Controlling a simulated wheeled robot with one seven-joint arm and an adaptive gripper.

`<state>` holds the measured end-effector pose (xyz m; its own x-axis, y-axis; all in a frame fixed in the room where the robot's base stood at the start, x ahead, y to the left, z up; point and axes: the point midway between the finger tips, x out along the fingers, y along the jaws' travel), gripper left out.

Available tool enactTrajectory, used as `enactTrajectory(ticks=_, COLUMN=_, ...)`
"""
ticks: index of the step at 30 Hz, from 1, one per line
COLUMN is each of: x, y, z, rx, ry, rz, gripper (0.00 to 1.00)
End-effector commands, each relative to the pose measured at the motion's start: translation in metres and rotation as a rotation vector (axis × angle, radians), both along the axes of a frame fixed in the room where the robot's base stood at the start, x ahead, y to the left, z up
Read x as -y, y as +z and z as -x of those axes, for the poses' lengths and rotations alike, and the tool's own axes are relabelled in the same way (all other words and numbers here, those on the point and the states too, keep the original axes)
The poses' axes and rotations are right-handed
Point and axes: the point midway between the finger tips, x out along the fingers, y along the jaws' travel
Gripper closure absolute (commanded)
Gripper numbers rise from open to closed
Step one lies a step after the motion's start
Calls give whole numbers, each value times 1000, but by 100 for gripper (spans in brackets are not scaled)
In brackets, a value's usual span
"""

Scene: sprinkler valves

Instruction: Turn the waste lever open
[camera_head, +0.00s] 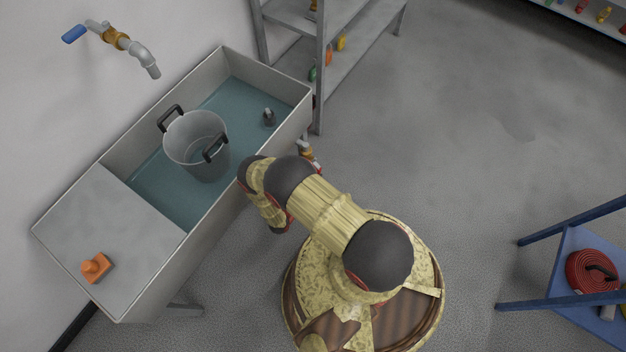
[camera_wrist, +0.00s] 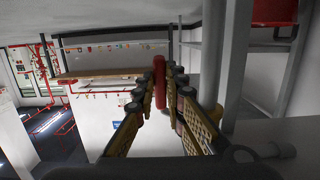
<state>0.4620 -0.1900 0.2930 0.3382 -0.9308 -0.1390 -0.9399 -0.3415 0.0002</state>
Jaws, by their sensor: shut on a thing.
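In the wrist view, my gripper (camera_wrist: 161,84) has its two yellow-and-black fingers closed in on a red upright lever (camera_wrist: 160,72), which stands between the fingertips. In the head view, a brass fitting (camera_head: 305,148) shows low outside the sink's right end, just past my arm. My arm reaches down beside the sink's front wall and hides my fingers and most of the valve there. The grey sink (camera_head: 249,148) holds bluish water (camera_head: 160,190). I cannot tell from these views how far the lever is turned.
A grey bucket (camera_head: 197,140) with black handles stands in the water. A tap with a blue lever (camera_head: 74,34) is on the wall above. An orange object (camera_head: 96,267) sits on the drainboard. A grey shelf (camera_head: 318,90) stands behind the sink; a blue-framed stand (camera_head: 565,255) is at right. Open floor lies between.

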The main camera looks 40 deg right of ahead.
Motion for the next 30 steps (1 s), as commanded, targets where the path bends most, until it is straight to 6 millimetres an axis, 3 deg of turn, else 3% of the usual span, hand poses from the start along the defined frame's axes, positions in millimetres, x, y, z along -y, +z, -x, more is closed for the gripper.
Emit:
enactTrajectory(ticks=10, x=12, y=-5, z=-3, rx=42, ry=-3, rz=120, gripper=100)
enactTrajectory(ticks=27, x=14, y=-5, z=-5, rx=52, ry=-2, rz=145, gripper=100)
enactTrajectory(ticks=28, x=14, y=-5, z=-5, rx=52, ry=-2, rz=145, gripper=88)
enactTrajectory(ticks=30, x=14, y=-5, z=-5, rx=52, ry=-2, rz=145, gripper=84)
